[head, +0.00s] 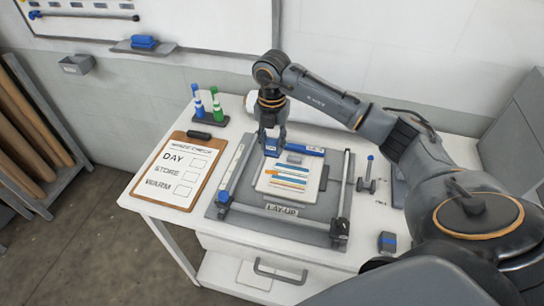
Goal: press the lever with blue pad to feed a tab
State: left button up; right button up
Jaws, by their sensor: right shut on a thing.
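My right gripper (271,143) points down over the back of the grey lay-up board (225,208). It is shut on a small blue piece (272,150), partly hidden by the fingers. A small upright lever with a blue tip (370,159) stands on a dark base to the right of the board. A small dark block with a blue face (387,241) sits near the table's right front; I cannot tell whether this is the lever's pad. Both are apart from my right gripper. My left gripper is not in view.
A clipboard (172,175) lies to the left. Blue and green markers (207,106) stand behind it. A whiteboard (170,20) hangs on the back wall.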

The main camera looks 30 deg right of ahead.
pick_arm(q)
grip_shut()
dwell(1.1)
